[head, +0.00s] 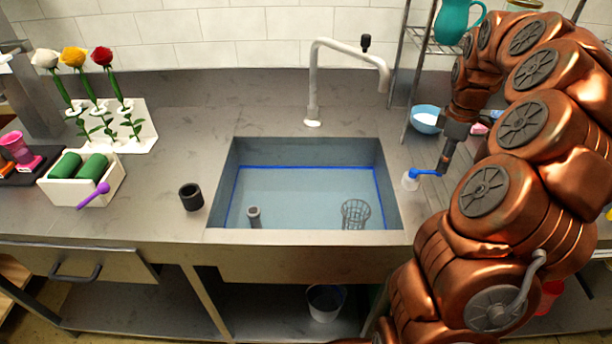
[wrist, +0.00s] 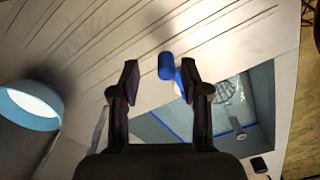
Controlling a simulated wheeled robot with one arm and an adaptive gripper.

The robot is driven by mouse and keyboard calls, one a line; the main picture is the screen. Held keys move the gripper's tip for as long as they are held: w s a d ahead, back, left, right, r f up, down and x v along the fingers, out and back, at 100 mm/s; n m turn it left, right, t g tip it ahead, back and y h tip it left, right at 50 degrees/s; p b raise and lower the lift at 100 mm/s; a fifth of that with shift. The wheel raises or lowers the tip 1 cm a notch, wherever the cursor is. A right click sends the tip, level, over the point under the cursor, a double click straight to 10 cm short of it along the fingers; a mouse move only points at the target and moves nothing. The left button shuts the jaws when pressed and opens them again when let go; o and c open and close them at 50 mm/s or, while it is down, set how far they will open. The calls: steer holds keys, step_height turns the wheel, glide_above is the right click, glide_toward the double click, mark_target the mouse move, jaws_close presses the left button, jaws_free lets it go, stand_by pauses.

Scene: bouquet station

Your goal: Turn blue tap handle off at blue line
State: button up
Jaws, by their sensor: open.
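The blue tap handle (head: 427,172) sits on a short white post (head: 410,181) on the counter, just right of the sink. My gripper (head: 446,160) is at the handle's right end in the head view. In the wrist view my gripper (wrist: 160,80) is open, and the blue handle (wrist: 166,66) shows between its fingertips, closer to the right one. The sink (head: 310,200) holds water, and the blue line (head: 300,168) runs along its walls around the water's edge. The white faucet (head: 345,50) stands behind the sink; I cannot tell if water flows from it.
A wire basket (head: 355,214) and a grey tube (head: 254,217) stand in the sink. A black cup (head: 191,196) is left of it. A light blue bowl (head: 425,119) stands behind my gripper, near a wire rack (head: 402,70). Three flowers in a white holder (head: 140,128) are at the left.

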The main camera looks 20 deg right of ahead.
steer(key=shift+r+p, duration=0.95)
steer(key=shift+r, duration=1.45)
steer(key=shift+a, duration=0.15)
steer(key=s+a+r+m, duration=0.1)
steer(key=s+a+r, duration=0.15)
steer(key=a, duration=0.95)
steer(key=s+a+r+m, duration=0.1)
steer(key=s+a, duration=0.3)
steer(key=a, duration=0.7)
steer(key=s+a+f+m+g, duration=0.1)
steer(key=s+a+f+m, duration=0.1)
steer(key=s+a, duration=0.3)
steer(key=s+a+f+m+p, duration=0.1)
steer(key=s+a+f+m, duration=0.2)
steer(key=s, duration=0.9)
steer(key=shift+s+a+f+m+g+p, duration=0.35)
steer(key=shift+a+m, duration=0.25)
steer(key=shift+a, duration=0.35)
